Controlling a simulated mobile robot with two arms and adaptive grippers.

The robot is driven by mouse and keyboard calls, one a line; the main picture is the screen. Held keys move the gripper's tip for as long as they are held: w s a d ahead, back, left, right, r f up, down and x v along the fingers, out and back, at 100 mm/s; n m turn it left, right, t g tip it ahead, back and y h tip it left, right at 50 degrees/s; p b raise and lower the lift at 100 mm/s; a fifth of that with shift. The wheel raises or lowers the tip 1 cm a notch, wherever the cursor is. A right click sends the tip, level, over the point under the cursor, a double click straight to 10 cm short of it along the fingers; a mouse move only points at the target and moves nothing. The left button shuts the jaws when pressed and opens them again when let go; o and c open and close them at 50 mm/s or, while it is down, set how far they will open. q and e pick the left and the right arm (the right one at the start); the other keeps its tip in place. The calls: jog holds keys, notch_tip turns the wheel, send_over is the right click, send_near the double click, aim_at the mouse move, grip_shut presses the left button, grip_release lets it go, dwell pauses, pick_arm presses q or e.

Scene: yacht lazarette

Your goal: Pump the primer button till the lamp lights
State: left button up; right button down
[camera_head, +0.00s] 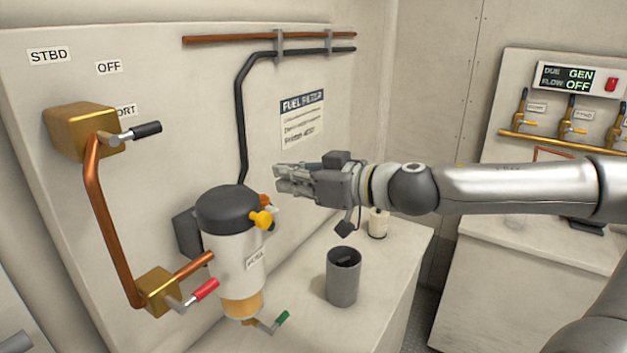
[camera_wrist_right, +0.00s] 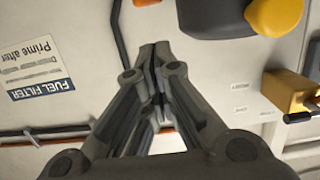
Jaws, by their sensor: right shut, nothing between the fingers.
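The fuel filter has a black head (camera_head: 238,207) and a white body (camera_head: 238,255), mounted on the left wall. A yellow knob (camera_head: 262,220) sticks out from its head; it also shows in the right wrist view (camera_wrist_right: 275,15). A small orange part (camera_head: 265,200) is beside it, partly cut off in the right wrist view. I cannot tell which of these is the primer button. No lit lamp shows on the filter. My right gripper (camera_head: 279,178) is shut and empty, above and right of the filter head, apart from it. My left gripper is out of view.
A grey cup (camera_head: 343,278) and a small white bottle (camera_head: 377,223) stand on the counter (camera_head: 300,318). Copper pipe and brass valves (camera_head: 82,130) are at left.

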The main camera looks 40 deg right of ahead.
jog(key=b+v, duration=0.2)
jog(key=v, duration=0.3)
jog(key=shift+s+d+b, duration=0.1)
jog(key=shift+b, duration=0.2)
jog(key=shift+r, duration=0.1)
dwell(0.7)
jog(key=r+p, duration=0.2)
jog(key=w+a+r+g+p, duration=0.1)
jog(key=p, duration=0.1)
jog(key=shift+h, duration=0.3)
jog(key=shift+w+a+f, duration=0.1)
jog(key=shift+w, duration=0.05)
